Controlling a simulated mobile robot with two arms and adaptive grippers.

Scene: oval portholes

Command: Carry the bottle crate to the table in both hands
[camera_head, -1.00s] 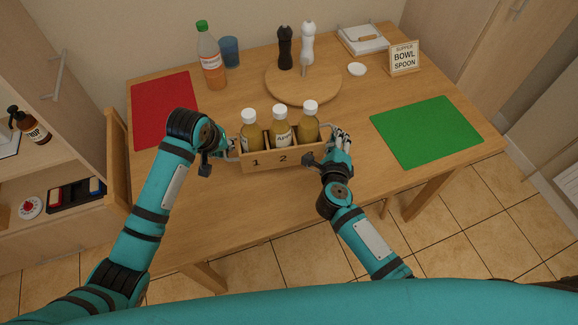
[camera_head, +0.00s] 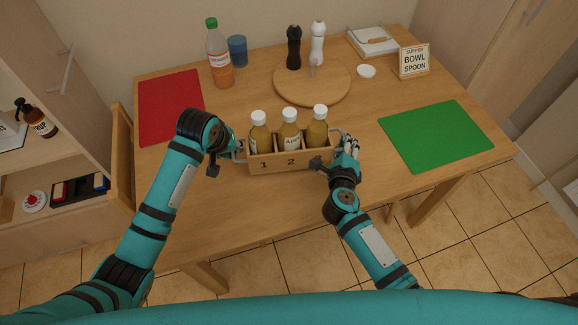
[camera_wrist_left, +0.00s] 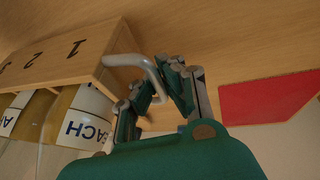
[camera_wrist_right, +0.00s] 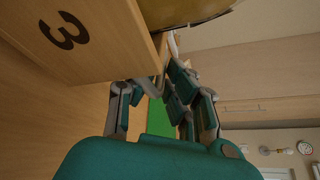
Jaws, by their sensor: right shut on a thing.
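The wooden bottle crate (camera_head: 290,159), marked 1 and 2 in front, holds three yellow bottles with white caps (camera_head: 289,130). It appears upright at the table's (camera_head: 235,205) near side; I cannot tell whether its base touches the tabletop. My left gripper (camera_head: 232,153) is at the crate's left handle. In the left wrist view the grey handle (camera_wrist_left: 148,70) passes between its fingers (camera_wrist_left: 158,88), but their grip is unclear. My right gripper (camera_head: 334,157) is shut on the right handle, which shows partly in the right wrist view (camera_wrist_right: 156,88) beside the number 3.
A red mat (camera_head: 170,105) lies left and a green mat (camera_head: 436,136) right. Behind the crate are a round board (camera_head: 312,91) with two mills, an orange bottle (camera_head: 220,60), a blue cup (camera_head: 237,50) and a sign (camera_head: 413,61). A chair (camera_head: 122,158) stands at the left edge.

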